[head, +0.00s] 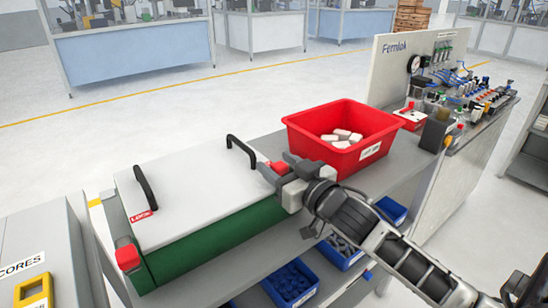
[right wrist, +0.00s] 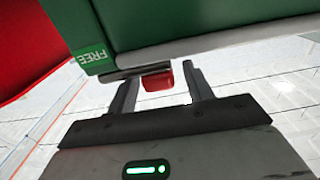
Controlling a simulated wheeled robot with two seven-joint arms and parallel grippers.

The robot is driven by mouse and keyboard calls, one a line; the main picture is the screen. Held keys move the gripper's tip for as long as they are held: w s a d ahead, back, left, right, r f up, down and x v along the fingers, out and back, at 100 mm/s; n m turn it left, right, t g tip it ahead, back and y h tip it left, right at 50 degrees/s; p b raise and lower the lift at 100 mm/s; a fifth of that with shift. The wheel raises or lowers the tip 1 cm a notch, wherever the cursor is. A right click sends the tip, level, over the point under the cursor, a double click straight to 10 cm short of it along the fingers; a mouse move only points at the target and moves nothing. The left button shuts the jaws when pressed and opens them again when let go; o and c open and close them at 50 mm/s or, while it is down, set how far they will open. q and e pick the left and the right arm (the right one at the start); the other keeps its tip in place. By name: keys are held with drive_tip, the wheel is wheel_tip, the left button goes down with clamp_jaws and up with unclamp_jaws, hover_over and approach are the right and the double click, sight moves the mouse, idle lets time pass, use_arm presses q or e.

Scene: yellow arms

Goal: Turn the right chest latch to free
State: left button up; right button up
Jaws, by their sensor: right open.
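The chest has a white lid (head: 195,190) and a green body (head: 205,245). Its right latch is a red knob (head: 280,167) at the right end of the front edge. The left latch (head: 127,257) is a red knob at the other end. My right gripper (head: 283,177) is at the right latch. In the right wrist view the open fingers (right wrist: 160,88) stand either side of the red latch (right wrist: 158,77), with visible gaps. A green label reading FREE (right wrist: 91,56) is on the chest beside it. My left gripper is out of view.
A red bin (head: 338,135) with white pieces stands just right of the chest on the grey bench. Two black handles (head: 242,150) rise from the lid. Blue bins (head: 290,282) sit on the shelf below. A board with fittings (head: 400,68) stands at the back right.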

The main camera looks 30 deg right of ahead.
drive_tip(key=shift+w+a, duration=0.1)
drive_tip(key=shift+w, duration=0.9)
drive_tip(key=c, duration=1)
